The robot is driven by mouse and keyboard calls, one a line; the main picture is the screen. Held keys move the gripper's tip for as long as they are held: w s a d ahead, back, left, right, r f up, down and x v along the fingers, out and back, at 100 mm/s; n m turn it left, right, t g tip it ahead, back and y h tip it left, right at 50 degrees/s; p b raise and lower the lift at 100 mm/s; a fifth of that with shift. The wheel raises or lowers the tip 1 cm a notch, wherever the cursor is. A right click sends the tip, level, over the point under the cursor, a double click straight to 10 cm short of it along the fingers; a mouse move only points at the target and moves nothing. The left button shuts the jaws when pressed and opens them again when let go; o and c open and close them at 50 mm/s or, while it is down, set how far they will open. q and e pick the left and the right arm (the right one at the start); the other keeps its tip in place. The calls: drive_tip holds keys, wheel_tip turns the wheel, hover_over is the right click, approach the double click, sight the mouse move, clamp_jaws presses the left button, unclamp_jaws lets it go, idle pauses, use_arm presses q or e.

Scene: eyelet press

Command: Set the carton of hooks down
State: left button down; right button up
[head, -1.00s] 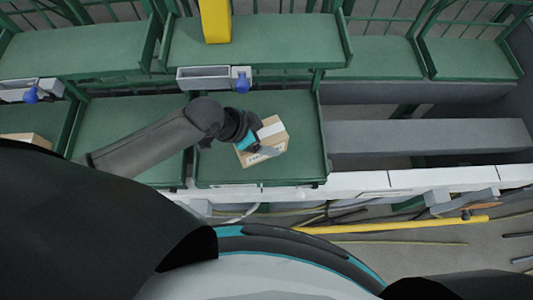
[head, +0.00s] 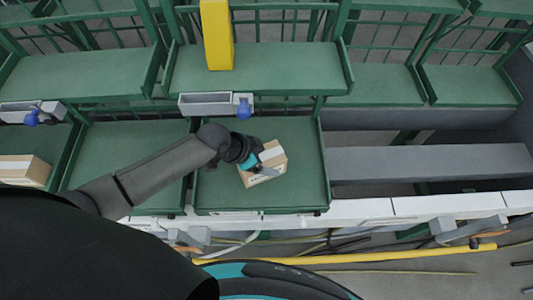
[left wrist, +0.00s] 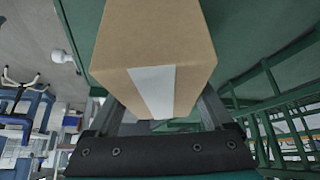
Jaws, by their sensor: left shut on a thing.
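The carton of hooks (head: 272,172) is a small brown box with a pale tape strip. In the head view it is over the green shelf bay in the middle, tilted relative to the shelf edges. My left gripper (head: 255,165) is shut on the carton, its fingers along the carton's sides. In the left wrist view the carton (left wrist: 155,45) fills the middle between the two fingers (left wrist: 160,115). I cannot tell whether the carton's underside touches the shelf (head: 305,185). My right gripper is not in view.
Another brown carton (head: 24,170) sits on the left shelf. A yellow box (head: 217,35) stands on the upper shelf. A grey bin with a blue knob (head: 205,103) is fixed at the upper shelf's front. The shelf around the held carton is clear.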

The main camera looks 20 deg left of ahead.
use_arm(q)
drive_tip(key=shift+w+f, duration=0.5)
drive_tip(key=shift+w, duration=0.1)
unclamp_jaws()
drive_tip(key=shift+s+f, duration=0.25)
drive_tip(key=shift+a, duration=0.1)
drive_tip(key=shift+r, duration=0.2)
drive_tip(key=shift+p+v, duration=0.65)
drive_tip(key=shift+v, duration=3.05)
